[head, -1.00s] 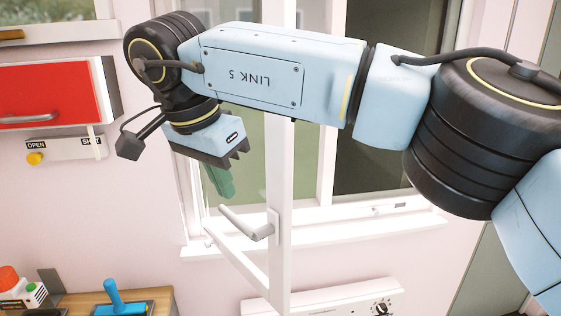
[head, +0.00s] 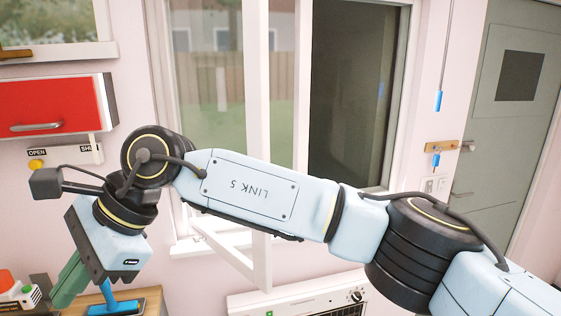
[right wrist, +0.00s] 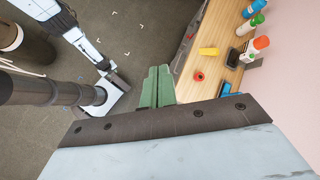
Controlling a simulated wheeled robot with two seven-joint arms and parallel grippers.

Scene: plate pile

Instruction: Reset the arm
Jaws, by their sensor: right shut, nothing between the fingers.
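My right arm reaches in from the right in the head view and bends down at the left. Its gripper (head: 68,288) hangs at the lower left, tilted, with green fingers. In the right wrist view its two green fingers (right wrist: 157,86) lie side by side, shut and empty. They are above the grey floor (right wrist: 140,18), beside the wooden counter's edge. My left gripper is not seen in the head view.
The wooden counter (right wrist: 222,72) holds several bottles (right wrist: 256,46), a yellow item (right wrist: 209,51) and a red ring-like item (right wrist: 198,76). A red drawer front (head: 50,105) is on the left wall. An open white window frame (head: 258,130) stands behind my arm. A grey door (head: 515,130) is at right.

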